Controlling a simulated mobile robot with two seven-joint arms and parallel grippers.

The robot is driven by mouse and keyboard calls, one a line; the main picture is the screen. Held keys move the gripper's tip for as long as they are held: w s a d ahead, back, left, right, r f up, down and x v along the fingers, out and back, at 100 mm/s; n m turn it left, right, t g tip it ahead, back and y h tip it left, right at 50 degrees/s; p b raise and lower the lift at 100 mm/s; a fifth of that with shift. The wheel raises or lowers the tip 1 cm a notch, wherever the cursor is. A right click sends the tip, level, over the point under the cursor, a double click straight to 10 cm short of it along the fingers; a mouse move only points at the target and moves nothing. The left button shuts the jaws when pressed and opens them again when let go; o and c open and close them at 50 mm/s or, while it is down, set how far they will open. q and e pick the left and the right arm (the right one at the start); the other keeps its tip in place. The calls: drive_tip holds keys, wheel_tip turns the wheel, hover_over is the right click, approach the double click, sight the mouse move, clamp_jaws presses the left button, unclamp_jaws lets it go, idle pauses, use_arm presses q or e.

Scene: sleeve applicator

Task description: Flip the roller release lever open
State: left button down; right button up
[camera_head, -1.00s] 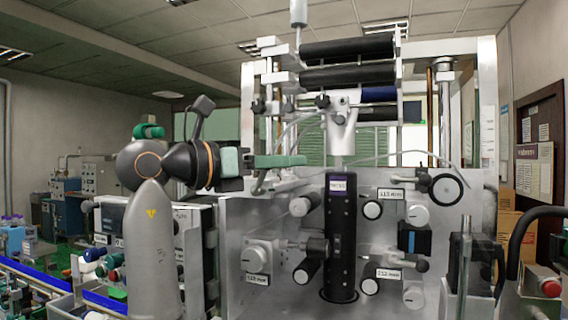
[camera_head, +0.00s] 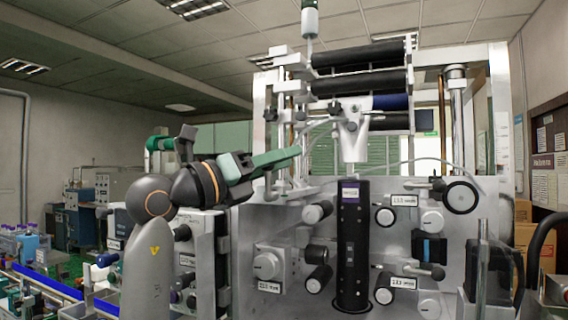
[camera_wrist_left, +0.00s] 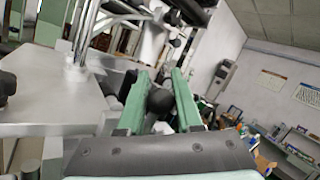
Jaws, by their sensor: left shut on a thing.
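My left gripper (camera_head: 296,153) comes in from the left in the head view, its green fingers sloping up to the right beside the machine's upper rollers. In the left wrist view my left gripper (camera_wrist_left: 163,78) has its two green fingers on either side of a round black knob (camera_wrist_left: 160,101), and it is shut on that knob. The knob looks like the end of the roller release lever; the lever's arm is mostly hidden. In the head view the fingers hide the held knob. My right gripper is not in view.
Black rollers (camera_head: 358,54) and a blue roller (camera_head: 390,102) sit above the gripper's right. Below are the machine's front plate (camera_head: 285,222) and a black upright cylinder (camera_head: 352,245).

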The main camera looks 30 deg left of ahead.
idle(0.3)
use_arm(q)
drive_tip(key=c, duration=0.6)
unclamp_jaws()
drive_tip(key=shift+s, duration=0.1)
drive_tip(key=b+v, duration=0.3)
drive_tip(key=v, duration=0.9)
drive_tip(key=shift+s, duration=0.2)
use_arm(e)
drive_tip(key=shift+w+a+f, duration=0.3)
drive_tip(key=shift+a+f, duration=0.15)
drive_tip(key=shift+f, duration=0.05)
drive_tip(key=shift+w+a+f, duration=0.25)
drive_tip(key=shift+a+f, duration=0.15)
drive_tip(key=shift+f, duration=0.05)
use_arm(q)
drive_tip(key=shift+a+f, duration=0.1)
drive_tip(key=shift+f, duration=0.05)
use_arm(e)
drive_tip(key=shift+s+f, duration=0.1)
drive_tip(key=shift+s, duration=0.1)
